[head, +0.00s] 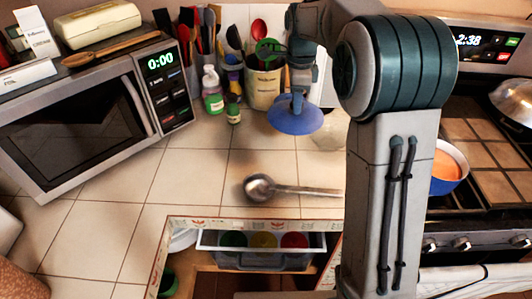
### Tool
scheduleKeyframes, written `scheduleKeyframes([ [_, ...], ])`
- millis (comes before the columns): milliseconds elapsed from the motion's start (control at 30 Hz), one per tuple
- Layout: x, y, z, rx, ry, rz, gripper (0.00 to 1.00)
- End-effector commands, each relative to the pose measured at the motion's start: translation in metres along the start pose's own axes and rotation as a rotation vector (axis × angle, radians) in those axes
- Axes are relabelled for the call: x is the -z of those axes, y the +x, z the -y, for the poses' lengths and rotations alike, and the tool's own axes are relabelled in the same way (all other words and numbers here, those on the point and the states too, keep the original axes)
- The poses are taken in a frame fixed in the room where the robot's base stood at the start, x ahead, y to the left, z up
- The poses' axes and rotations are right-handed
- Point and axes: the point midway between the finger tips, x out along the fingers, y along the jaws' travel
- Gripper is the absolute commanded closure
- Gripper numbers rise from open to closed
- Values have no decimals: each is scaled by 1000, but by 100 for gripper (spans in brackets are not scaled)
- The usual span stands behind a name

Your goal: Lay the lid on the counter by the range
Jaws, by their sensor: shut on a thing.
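A round blue lid (295,121) shows in the head view over the back of the tiled counter (185,172), left of my arm. My gripper (298,94) points down and is shut on the knob at the top of the lid. The fingers are small and partly blurred into the background. The lid looks slightly tilted. I cannot tell whether its rim touches the counter. The range (482,215) is at the right, partly hidden behind my arm.
A metal ladle (262,187) lies on the counter in front of the lid. A utensil crock (264,88) and bottles (212,92) stand behind. A blue pot (449,182) with orange contents sits on the range. An open drawer (262,241) is below. A microwave (85,125) is at left.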

Motion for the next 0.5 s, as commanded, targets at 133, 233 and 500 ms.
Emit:
scheduleKeyframes([
  [133, -34, 18, -8, -5, -9, 0, 100],
  [233, -57, 32, -13, -4, -10, -1, 100],
  [500, -100, 59, -23, -3, -7, -1, 100],
])
